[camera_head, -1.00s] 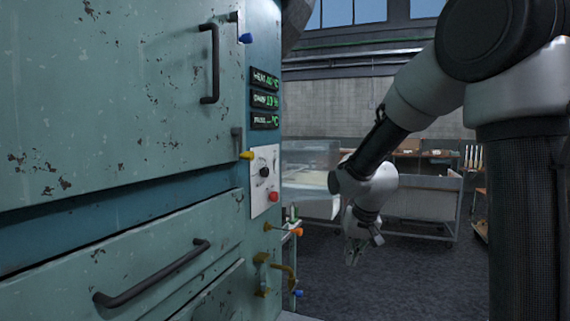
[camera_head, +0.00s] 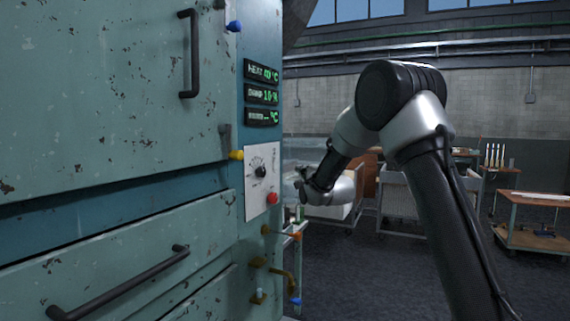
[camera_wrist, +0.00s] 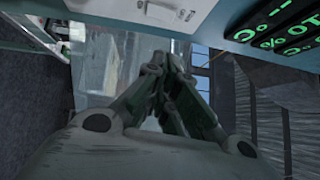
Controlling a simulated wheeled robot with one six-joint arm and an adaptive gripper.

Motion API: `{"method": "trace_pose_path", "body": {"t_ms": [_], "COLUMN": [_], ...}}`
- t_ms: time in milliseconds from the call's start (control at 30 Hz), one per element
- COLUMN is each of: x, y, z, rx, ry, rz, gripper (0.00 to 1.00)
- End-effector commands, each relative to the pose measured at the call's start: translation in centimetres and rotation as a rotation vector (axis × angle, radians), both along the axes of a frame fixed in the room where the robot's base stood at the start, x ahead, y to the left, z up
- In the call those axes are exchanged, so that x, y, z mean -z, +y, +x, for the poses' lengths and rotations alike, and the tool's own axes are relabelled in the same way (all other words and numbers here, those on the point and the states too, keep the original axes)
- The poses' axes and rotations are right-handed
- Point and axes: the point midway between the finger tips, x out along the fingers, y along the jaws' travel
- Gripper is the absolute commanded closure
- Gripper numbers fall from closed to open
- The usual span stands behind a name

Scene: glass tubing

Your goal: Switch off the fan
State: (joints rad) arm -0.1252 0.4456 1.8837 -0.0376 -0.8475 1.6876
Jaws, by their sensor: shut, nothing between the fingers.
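The teal furnace-like cabinet (camera_head: 110,120) fills the left of the head view. On its narrow right face is a white control panel (camera_head: 253,204) with a black knob (camera_head: 260,171) and a red button (camera_head: 271,198). None of these bears a readable fan label. My gripper (camera_head: 303,184) is to the right of the panel, apart from it. In the wrist view its fingers (camera_wrist: 168,66) meet, shut and empty. Part of a white plate (camera_wrist: 178,12) shows at that view's top edge; its controls are mostly cut off.
Green-lit displays (camera_head: 261,95) sit above the panel. Blue, yellow and orange knobs (camera_head: 236,155) and a brass handle (camera_head: 284,275) stick out of the cabinet. Carts (camera_head: 535,241) stand at the back right. Dark floor (camera_head: 400,285) between is open.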

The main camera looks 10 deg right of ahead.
Motion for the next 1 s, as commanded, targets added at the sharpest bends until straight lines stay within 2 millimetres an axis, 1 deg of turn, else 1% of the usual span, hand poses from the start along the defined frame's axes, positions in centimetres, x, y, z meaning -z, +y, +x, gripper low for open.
{"method": "trace_pose_path", "body": {"t_ms": [167,267,367,467,600,767,833,1000], "x": [0.0,0.0,-0.1,-0.2,-0.4,-0.7,-1.0,-1.2], "y": [0.0,0.1,0.3,0.6,1.1,1.6,2.7,4.2], "z": [0.1,0.6,1.9,3.8,6.8,10.0,10.7,11.8], "rx": [0.0,0.0,0.0,0.0,0.0,0.0,-0.002,-0.001], "ry": [0.001,0.002,0.001,0.001,0.002,0.002,0.001,0.002], "rz": [-0.001,-0.002,-0.002,-0.002,-0.003,-0.003,-0.001,-0.001], "gripper": [1.0,1.0,1.0,1.0,1.0,1.0,1.0,1.0]}}
